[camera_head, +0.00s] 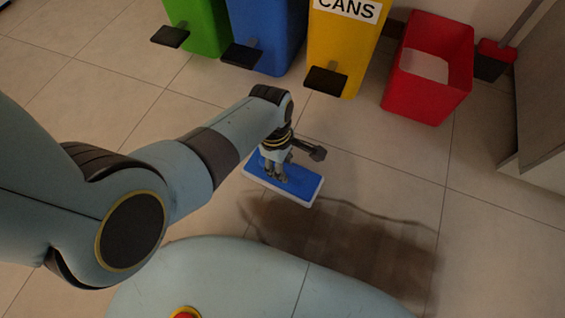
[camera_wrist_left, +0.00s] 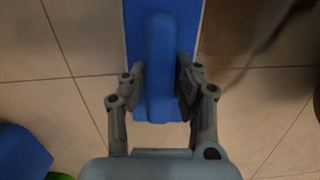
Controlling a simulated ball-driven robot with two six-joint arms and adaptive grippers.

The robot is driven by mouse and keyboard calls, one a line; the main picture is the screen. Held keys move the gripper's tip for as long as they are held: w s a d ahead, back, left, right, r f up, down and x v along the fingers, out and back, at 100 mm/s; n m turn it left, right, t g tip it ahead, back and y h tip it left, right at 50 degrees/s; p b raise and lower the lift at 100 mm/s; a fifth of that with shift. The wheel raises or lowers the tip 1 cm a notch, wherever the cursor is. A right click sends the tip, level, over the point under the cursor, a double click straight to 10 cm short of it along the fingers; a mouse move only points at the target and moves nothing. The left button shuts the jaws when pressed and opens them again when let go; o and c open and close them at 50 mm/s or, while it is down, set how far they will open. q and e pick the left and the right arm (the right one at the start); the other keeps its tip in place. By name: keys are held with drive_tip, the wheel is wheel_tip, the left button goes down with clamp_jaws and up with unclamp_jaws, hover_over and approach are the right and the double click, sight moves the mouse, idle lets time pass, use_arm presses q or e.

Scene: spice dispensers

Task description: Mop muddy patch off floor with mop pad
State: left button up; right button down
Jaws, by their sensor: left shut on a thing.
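A blue mop pad with a white edge (camera_head: 305,190) is at the upper left edge of a brown muddy patch (camera_head: 350,248) on the tiled floor. My left gripper (camera_head: 277,170) is over the pad. In the left wrist view my left gripper (camera_wrist_left: 160,85) is shut on the raised blue grip (camera_wrist_left: 160,45) along the pad's middle, one finger on each side. I cannot tell whether the pad touches the floor. The patch's dark edge also shows at the right in the left wrist view (camera_wrist_left: 262,45). My right gripper is not in view.
Green (camera_head: 203,25), blue (camera_head: 268,40) and yellow (camera_head: 345,50) pedal bins stand along the back. A red open bin (camera_head: 430,70) and a red-and-black dustpan or brush (camera_head: 492,58) are at the upper right. A pale cabinet (camera_head: 545,125) is at the right edge.

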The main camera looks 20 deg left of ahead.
use_arm(q)
drive_tip(key=shift+f, duration=0.8)
drive_tip(key=shift+s, duration=0.15)
